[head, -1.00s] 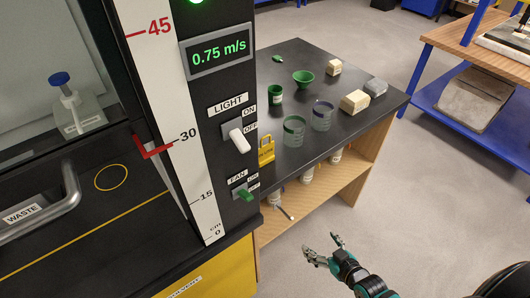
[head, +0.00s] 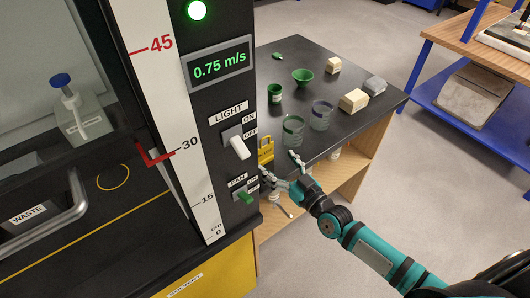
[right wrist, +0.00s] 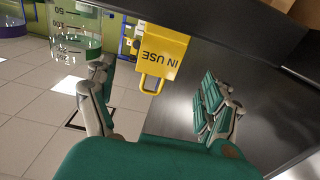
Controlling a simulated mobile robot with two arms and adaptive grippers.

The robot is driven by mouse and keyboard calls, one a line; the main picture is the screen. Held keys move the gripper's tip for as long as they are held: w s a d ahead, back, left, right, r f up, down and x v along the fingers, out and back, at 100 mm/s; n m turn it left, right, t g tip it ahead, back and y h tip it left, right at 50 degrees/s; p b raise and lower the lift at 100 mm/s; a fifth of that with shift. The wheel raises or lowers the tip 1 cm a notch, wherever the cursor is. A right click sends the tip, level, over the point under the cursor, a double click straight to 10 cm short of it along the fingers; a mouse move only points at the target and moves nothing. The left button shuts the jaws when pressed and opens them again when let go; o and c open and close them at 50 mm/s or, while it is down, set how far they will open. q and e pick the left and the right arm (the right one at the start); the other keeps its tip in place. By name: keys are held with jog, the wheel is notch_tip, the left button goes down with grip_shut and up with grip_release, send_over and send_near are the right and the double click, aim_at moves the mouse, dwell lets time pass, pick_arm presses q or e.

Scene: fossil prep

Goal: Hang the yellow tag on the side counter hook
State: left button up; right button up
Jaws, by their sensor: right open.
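The yellow tag (head: 266,151) has a body with a loop and appears upright at the near left edge of the dark side counter (head: 338,101), beside the hood's panel. In the right wrist view the tag (right wrist: 163,52) reads "IN USE" upside down, its loop toward my palm. My right gripper (head: 283,168) is open at the counter's front edge, just below and right of the tag. In the right wrist view the tag shows between the spread fingers of my gripper (right wrist: 156,80), not gripped. A small grey piece (head: 285,211) shows below the counter; I cannot tell if it is the hook. My left gripper is out of view.
Two glass beakers (head: 292,131) (head: 321,115), a green funnel (head: 302,77), a green jar (head: 274,93) and pale blocks (head: 353,101) stand on the counter. The hood panel (head: 222,125) with switches rises close on the left.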

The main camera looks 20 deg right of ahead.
aim_at(266, 151)
jog(key=shift+w+a, duration=0.15)
jog(key=shift+w, duration=0.5)
jog(key=p+x, duration=0.1)
jog(key=x, duration=0.3)
jog(key=shift+w+r, duration=0.15)
jog(key=shift+w+a, duration=0.2)
jog(key=shift+w, duration=0.15)
jog(key=shift+s, duration=0.1)
jog(key=shift+c, duration=1.1)
jog(key=c, duration=0.8)
